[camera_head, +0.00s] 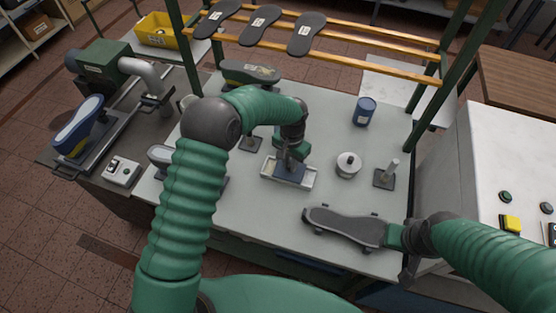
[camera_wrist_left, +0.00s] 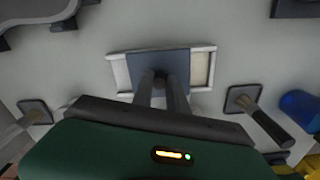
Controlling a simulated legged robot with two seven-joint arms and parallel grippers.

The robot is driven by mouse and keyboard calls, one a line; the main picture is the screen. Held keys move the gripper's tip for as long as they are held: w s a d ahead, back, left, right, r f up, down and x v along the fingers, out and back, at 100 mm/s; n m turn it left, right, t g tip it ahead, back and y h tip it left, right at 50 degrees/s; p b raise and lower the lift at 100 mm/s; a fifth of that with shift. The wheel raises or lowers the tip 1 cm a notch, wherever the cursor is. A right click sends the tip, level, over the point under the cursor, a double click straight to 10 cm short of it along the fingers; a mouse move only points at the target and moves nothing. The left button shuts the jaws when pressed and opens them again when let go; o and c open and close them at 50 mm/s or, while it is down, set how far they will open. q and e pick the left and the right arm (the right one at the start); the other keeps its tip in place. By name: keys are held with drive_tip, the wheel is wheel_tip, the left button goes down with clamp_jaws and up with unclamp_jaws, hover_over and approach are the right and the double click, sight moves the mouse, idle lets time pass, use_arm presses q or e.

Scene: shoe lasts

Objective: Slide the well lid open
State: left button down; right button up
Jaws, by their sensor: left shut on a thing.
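The well (camera_head: 267,173) is a shallow pale rectangular frame on the bench; it also shows in the left wrist view (camera_wrist_left: 203,68). Its lid (camera_head: 290,174) is a dark blue-grey plate lying over the middle of the frame. In the left wrist view the lid (camera_wrist_left: 140,68) leaves a beige strip of the well bare on its right. My left gripper (camera_head: 288,162) comes down from above and is shut at the lid's middle; the gripped part is hidden between the fingers (camera_wrist_left: 162,84). My right gripper (camera_head: 404,238) is beside a dark sole-shaped piece (camera_head: 345,227); its fingers are unclear.
A white lidded pot (camera_head: 348,164), a post on a dark base (camera_head: 384,178) and a blue can (camera_head: 364,111) stand right of the well. A dark-based tool (camera_head: 250,143) stands to its left. A rack with soles (camera_head: 306,34) is behind.

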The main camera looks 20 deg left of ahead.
sight(304, 173)
use_arm(q)
drive_tip(key=d, duration=0.4)
drive_tip(key=shift+d+r, duration=0.2)
drive_tip(key=shift+d, duration=0.2)
use_arm(e)
drive_tip(key=shift+d+f, duration=0.15)
drive_tip(key=shift+f, duration=0.05)
use_arm(q)
drive_tip(key=shift+a, duration=0.1)
drive_tip(key=c, duration=1.5)
unclamp_jaws()
drive_tip(key=shift+o, duration=1)
use_arm(e)
drive_tip(key=shift+d, duration=0.2)
use_arm(q)
wheel_tip(304, 173, up, 17)
drive_tip(key=b, duration=0.2)
drive_tip(key=shift+d+f, duration=0.15)
drive_tip(key=shift+d, duration=0.1)
use_arm(e)
drive_tip(key=shift+a+f, duration=0.1)
drive_tip(key=shift+f, duration=0.7)
use_arm(q)
drive_tip(key=shift+a, duration=0.1)
use_arm(e)
drive_tip(key=shift+a, duration=0.1)
